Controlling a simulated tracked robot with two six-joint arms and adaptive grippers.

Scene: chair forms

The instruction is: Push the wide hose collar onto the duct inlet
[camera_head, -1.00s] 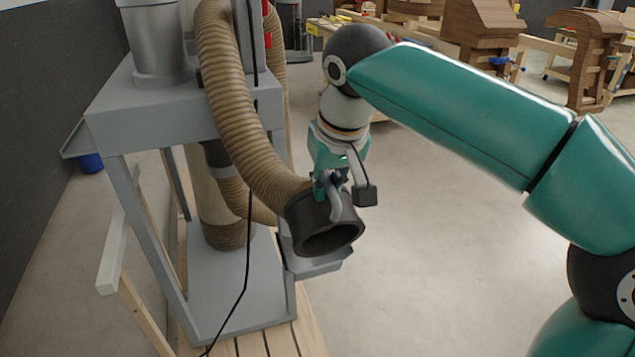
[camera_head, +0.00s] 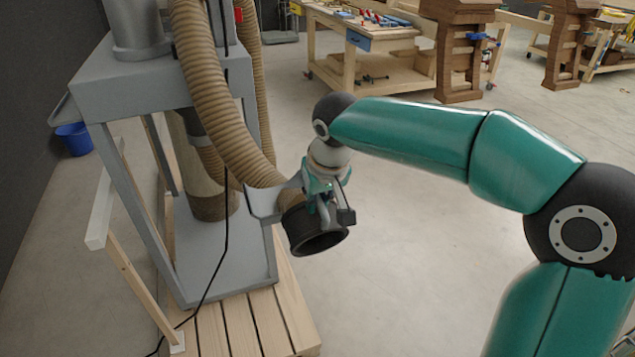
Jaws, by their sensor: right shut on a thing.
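The wide hose collar (camera_head: 303,238) is a black ring at the end of a ribbed tan hose (camera_head: 207,85). Its open mouth faces down and toward me. My right gripper (camera_head: 324,216) is shut on the collar's upper rim and holds it in the air, beside the grey machine frame. A grey piece (camera_head: 265,203) on the frame shows just left of the collar, partly behind it; I cannot tell if it belongs to the duct inlet. I cannot make out the duct inlet itself. My left gripper is not in view.
The grey machine stand (camera_head: 150,82) stands on a wooden slatted pallet (camera_head: 262,310). A thin black cable (camera_head: 226,205) hangs in front. A blue bucket (camera_head: 75,139) is at the left. Workbenches (camera_head: 375,55) stand at the back. The floor right of the collar is clear.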

